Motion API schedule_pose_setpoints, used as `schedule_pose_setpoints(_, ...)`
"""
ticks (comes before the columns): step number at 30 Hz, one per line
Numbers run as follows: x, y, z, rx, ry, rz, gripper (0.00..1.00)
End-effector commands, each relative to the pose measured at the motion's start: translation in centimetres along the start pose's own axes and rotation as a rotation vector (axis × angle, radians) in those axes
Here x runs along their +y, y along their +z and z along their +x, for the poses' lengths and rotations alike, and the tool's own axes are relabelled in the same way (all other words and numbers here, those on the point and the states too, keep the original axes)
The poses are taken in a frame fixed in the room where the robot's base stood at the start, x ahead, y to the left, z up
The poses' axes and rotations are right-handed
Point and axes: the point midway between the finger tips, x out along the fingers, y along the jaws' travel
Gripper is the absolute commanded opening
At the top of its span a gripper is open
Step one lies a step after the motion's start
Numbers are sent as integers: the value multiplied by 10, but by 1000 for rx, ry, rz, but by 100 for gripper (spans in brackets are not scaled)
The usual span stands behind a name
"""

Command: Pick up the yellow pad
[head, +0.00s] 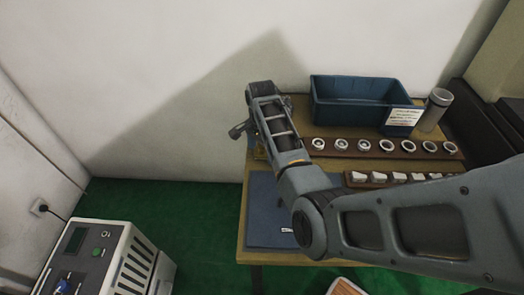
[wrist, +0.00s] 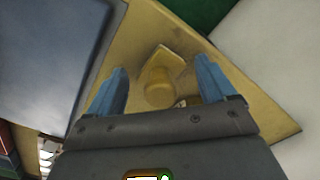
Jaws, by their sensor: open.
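The yellow pad (wrist: 159,86) shows in the wrist view as a pale yellow piece with a rounded knob and a pointed flat part behind it. It lies on the tan table top (wrist: 262,112) near a corner. My gripper (wrist: 161,66) has two blue fingers spread apart, one on each side of the pad, with a gap to each. Whether the fingertips are level with the pad or above it, I cannot tell. In the head view my gripper (head: 239,130) is over the table's far left corner, and my arm hides most of what is below it.
A blue-grey mat (head: 262,215) covers the table's left part. A blue bin (head: 350,92) and a grey cylinder (head: 433,110) stand at the back. Several rings sit on a brown strip (head: 330,151), with white blocks in front. The wall is close behind.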

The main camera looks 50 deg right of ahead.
Motion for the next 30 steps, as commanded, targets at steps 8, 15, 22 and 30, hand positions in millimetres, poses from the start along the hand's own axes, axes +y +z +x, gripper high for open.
schedule_pose_setpoints(8,0,0,1,0,0,0,78)
schedule_pose_setpoints(15,0,0,1,0,0,0,55)
schedule_pose_setpoints(22,0,0,1,0,0,0,33)
schedule_pose_setpoints(30,0,0,0,1,-1,0,33)
